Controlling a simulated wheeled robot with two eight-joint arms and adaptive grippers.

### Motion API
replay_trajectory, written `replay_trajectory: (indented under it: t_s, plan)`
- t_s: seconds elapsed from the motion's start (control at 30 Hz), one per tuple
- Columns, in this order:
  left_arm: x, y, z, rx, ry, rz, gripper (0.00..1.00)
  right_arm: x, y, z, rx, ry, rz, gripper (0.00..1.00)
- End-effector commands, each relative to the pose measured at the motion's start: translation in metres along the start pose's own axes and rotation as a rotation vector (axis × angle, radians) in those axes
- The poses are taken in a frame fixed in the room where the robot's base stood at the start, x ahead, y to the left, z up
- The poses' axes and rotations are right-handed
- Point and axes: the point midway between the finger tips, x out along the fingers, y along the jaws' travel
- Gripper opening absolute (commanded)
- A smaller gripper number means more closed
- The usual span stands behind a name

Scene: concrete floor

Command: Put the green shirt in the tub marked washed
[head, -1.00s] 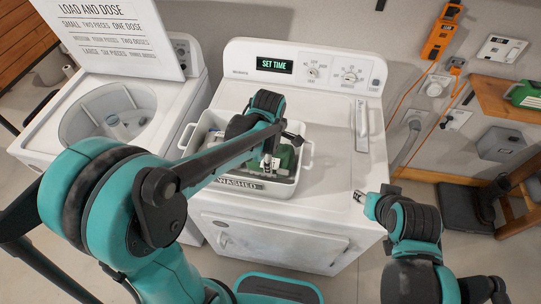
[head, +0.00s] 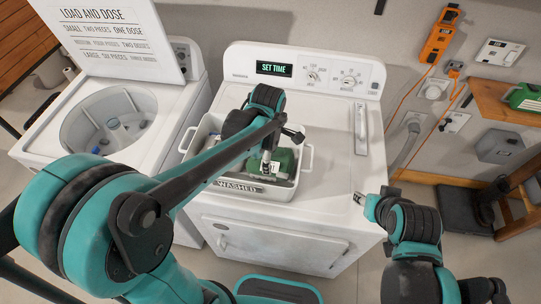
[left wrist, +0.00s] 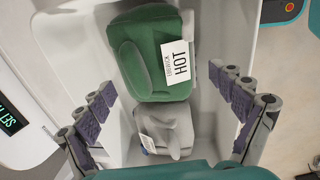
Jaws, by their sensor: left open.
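The white tub (head: 238,186) marked WASHED stands on top of the white machine with the SET TIME display. The green shirt (head: 283,160) lies folded inside it, partly hidden by my left gripper in the head view. In the left wrist view the green shirt (left wrist: 150,62) shows a white tag reading HOT, beside a folded grey garment (left wrist: 165,132). My left gripper (left wrist: 163,84) is open, its fingers apart on either side of the garments and holding nothing. In the head view my left gripper (head: 267,162) is at the tub. My right gripper (head: 360,198) is near the machine's front right edge.
An open-topped washer (head: 112,118) with a LOAD AND DOSE sign (head: 115,35) stands at left. A long pale object (head: 361,130) lies on the machine's right side. A green container (head: 524,97) sits on a wooden shelf at right.

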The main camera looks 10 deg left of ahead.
Motion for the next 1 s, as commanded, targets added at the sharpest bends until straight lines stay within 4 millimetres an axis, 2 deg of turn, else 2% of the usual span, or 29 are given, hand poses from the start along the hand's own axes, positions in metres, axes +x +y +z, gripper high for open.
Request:
replay_trajectory:
  t_s: [0.03, 0.1, 0.3, 0.47, 0.57, 0.67, 0.83, 1.0]
  plan:
    - [-0.015, 0.000, 0.000, 0.000, 0.000, 0.000, 0.94, -0.005, 0.000, -0.004, 0.000, 0.000, 0.000, 0.40]
    - [-0.032, 0.000, 0.000, 0.000, 0.000, 0.000, 0.94, -0.009, 0.000, -0.006, 0.000, 0.000, 0.000, 0.40]
    - [-0.069, 0.000, 0.000, 0.001, 0.000, 0.000, 0.94, -0.015, 0.000, -0.011, 0.000, 0.000, 0.000, 0.40]
    - [-0.084, 0.000, 0.000, 0.004, 0.000, 0.001, 0.94, -0.018, 0.000, -0.013, 0.000, 0.000, 0.000, 0.40]
    - [-0.090, -0.005, -0.005, 0.063, -0.004, 0.019, 0.94, -0.018, 0.000, -0.013, 0.000, 0.000, 0.000, 0.40]
    - [-0.097, -0.019, -0.017, 0.228, -0.007, 0.070, 0.94, -0.018, 0.000, -0.013, 0.000, 0.000, 0.000, 0.40]
    - [-0.106, -0.056, -0.045, 0.698, 0.042, 0.215, 0.94, -0.018, 0.000, -0.013, 0.000, 0.000, 0.000, 0.40]
    - [-0.104, -0.089, -0.068, 1.163, 0.178, 0.334, 0.94, -0.018, 0.000, -0.013, 0.000, 0.000, 0.000, 0.40]
